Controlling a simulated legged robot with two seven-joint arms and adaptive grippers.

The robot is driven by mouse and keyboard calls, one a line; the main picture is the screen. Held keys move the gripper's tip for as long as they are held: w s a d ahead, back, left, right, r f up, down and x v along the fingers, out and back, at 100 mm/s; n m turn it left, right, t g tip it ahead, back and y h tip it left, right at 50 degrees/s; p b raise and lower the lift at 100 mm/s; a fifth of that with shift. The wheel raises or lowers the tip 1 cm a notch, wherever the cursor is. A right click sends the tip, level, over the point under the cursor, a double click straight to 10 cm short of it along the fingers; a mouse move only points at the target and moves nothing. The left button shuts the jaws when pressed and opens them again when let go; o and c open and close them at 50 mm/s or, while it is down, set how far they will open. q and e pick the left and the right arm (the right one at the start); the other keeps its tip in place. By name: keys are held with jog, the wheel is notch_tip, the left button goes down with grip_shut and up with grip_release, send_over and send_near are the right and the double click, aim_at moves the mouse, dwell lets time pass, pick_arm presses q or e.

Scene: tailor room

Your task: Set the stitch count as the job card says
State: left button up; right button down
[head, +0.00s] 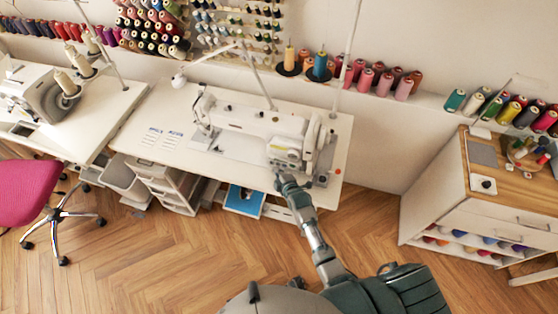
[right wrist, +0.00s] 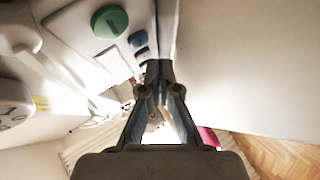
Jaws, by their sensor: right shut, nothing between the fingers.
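The white sewing machine (head: 245,125) stands on a white table. My right gripper (head: 279,174) is at the right end of the machine, near the front of its head. In the right wrist view, my right gripper (right wrist: 158,72) has its fingertips together with nothing between them. Beyond them is a pale panel with a green round button (right wrist: 109,21), a blue button (right wrist: 138,41) and a small framed rectangle (right wrist: 113,67). The fingertips are close to the lower buttons; I cannot tell if they touch. Printed markings (head: 153,137) lie on the table's left; they are unreadable. My left gripper is not in view.
A second sewing table (head: 100,110) and a pink chair (head: 25,190) stand at the left. White drawers (head: 170,188) and a blue item (head: 244,200) are under the main table. A wooden-topped cabinet (head: 500,180) stands at the right. Floor between is clear.

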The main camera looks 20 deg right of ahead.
jog(key=shift+a, duration=0.25)
jog(key=shift+a+r, duration=0.1)
jog(key=shift+a, duration=0.1)
jog(key=shift+w+d, duration=0.35)
jog(key=shift+d, duration=0.4)
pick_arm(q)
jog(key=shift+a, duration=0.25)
pick_arm(e)
jog(key=shift+a, duration=0.2)
jog(key=shift+s+a+r+p, duration=0.15)
jog(key=shift+s+a+p, duration=0.2)
jog(key=shift+a+p, duration=0.2)
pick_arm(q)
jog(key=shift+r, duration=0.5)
